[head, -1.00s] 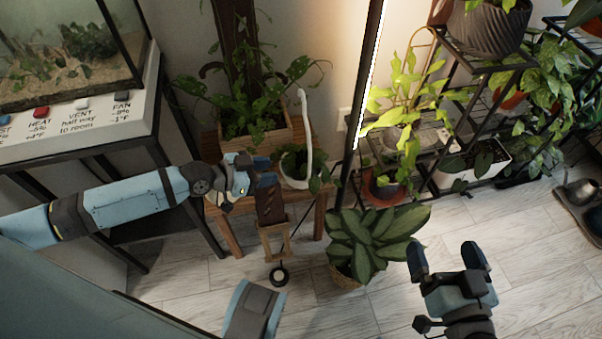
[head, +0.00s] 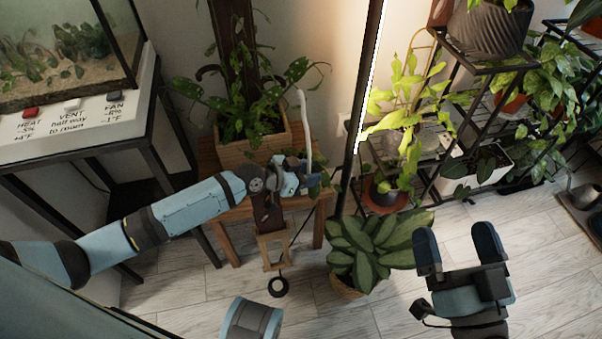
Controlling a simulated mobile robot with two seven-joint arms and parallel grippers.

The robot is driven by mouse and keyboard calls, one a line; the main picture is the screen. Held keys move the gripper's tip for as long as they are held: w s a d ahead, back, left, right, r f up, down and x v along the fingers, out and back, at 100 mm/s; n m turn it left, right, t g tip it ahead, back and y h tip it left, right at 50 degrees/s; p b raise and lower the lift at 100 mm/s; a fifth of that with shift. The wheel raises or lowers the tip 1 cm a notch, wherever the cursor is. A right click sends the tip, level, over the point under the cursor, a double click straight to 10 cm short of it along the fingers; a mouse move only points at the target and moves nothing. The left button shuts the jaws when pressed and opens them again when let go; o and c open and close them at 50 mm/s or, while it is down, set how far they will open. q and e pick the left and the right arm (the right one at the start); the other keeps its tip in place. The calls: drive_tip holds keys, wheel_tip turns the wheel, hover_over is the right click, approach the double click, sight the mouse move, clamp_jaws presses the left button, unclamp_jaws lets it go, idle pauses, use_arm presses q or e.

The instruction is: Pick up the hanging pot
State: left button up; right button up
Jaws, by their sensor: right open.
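The hanging pot stands on the small wooden table; its tall white curved hanger (head: 305,118) rises above my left gripper. The white pot body is mostly hidden behind that gripper, and some green leaves show around it. My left gripper (head: 308,176) reaches in from the left and overlaps the pot and the lower hanger in the head view. Whether it touches them or its fingers are closed is unclear. My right gripper (head: 460,247) is open and empty, above the floor at the lower right.
A wooden planter (head: 254,147) with a leafy plant is at the back of the wooden table (head: 205,160). A large leafy plant (head: 372,250) stands on the floor to the right. A lit vertical lamp pole (head: 366,100) rises behind it. Black plant shelves fill the right; a terrarium (head: 70,50) is left.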

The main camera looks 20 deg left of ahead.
use_arm(q)
clamp_jaws()
drive_tip(key=shift+r, duration=0.2)
